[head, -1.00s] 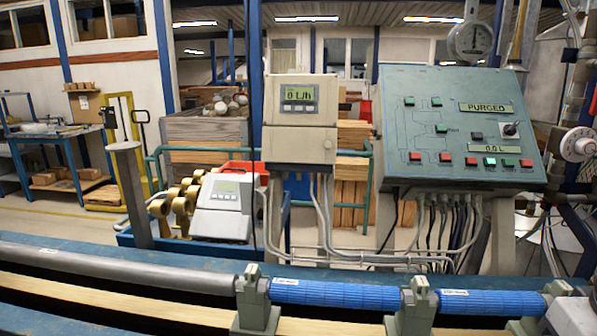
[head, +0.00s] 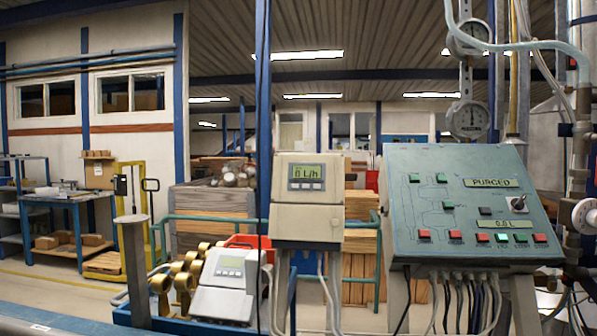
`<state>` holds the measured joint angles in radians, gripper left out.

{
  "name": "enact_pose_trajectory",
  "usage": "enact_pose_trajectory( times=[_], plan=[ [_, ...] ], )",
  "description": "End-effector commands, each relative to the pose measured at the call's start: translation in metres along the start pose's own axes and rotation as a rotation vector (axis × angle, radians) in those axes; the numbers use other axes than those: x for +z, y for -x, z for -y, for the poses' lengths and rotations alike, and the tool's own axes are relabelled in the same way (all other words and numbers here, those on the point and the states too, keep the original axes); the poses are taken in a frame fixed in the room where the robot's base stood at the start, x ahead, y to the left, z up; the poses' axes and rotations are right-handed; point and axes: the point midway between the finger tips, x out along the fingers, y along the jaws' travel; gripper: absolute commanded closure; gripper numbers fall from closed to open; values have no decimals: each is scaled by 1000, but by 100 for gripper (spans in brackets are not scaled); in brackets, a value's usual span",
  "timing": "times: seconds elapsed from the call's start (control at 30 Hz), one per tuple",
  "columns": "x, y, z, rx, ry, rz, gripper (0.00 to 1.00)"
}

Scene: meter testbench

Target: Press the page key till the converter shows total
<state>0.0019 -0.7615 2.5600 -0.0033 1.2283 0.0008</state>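The converter (head: 308,200) is a pale grey box on a post in the middle of the head view. Its greenish display (head: 306,177) reads "0 L/h", with a small line above it too small to read. A row of small keys (head: 306,186) sits at the bottom of the display; I cannot tell which one is the page key. A second, tilted grey unit (head: 222,284) with a small display stands lower left; its reading is too small to tell. My gripper is not in view.
A sloped green control panel (head: 455,205) with red and green buttons stands to the right, its labels reading "PURGED" and "0.0 L". Grey cables hang below it. A blue vertical post (head: 263,110) stands just left of the converter. Dial gauges (head: 469,118) and pipes are at right.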

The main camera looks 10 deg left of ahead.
Motion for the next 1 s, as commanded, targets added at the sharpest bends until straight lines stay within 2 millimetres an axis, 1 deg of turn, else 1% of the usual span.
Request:
enact_pose_trajectory(
  times=[0.33, 0.37, 0.4, 0.47, 0.5, 1.0],
  plan=[
    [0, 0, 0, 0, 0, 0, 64],
    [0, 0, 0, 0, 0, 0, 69],
    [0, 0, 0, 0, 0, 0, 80],
    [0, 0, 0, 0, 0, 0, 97],
    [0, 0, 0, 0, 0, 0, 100],
    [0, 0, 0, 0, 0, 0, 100]
  ],
)
